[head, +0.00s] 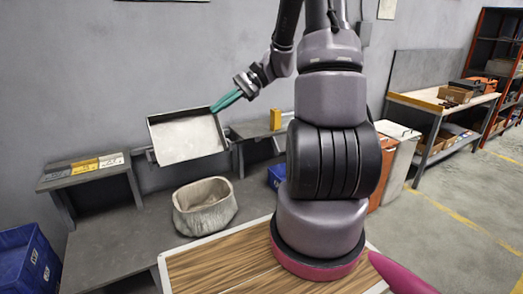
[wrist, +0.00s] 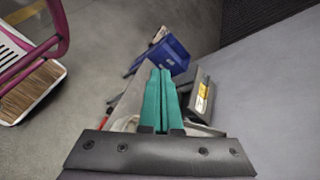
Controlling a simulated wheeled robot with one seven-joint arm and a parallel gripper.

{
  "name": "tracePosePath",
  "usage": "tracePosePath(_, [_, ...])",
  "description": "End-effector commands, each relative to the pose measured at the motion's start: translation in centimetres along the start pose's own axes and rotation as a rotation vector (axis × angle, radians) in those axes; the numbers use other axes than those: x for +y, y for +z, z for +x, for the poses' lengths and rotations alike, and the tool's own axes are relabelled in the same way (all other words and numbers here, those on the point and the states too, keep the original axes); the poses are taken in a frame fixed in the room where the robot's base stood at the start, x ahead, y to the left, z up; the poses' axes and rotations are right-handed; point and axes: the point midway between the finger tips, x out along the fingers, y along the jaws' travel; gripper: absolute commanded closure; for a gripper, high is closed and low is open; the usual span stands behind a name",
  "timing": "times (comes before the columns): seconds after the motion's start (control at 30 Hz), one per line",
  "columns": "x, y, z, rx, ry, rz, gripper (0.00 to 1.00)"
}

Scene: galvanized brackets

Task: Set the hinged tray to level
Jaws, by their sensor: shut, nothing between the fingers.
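The hinged tray (head: 187,138) is a shallow metal pan with a pale floor and a dark rim, held between brackets in front of the wall. In the head view its inner floor faces me and it looks tilted, its near edge lower than its far edge; the exact angle is hard to tell. My gripper (head: 213,109) has green fingers, shut and empty, with the tips at the tray's upper right corner. I cannot tell whether they touch it. In the wrist view the shut fingers (wrist: 160,72) hide part of what lies below.
A rough grey bin (head: 205,208) stands below the tray. A small shelf with labels (head: 85,170) is at left, a narrow ledge with a yellow block (head: 275,119) at right. A blue crate (head: 28,262) is at lower left. A workbench (head: 440,103) stands far right.

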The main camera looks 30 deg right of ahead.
Motion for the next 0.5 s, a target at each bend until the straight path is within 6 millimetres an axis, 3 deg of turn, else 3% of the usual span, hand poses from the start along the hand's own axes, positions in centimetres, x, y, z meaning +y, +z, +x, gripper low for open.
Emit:
tracePosePath(0.3, [0.7,-8.4,-0.6,-0.161,-0.347,0.174,1.00])
tracePosePath(0.5, [2.2,-14.0,-1.5,-0.220,-0.596,0.271,1.00])
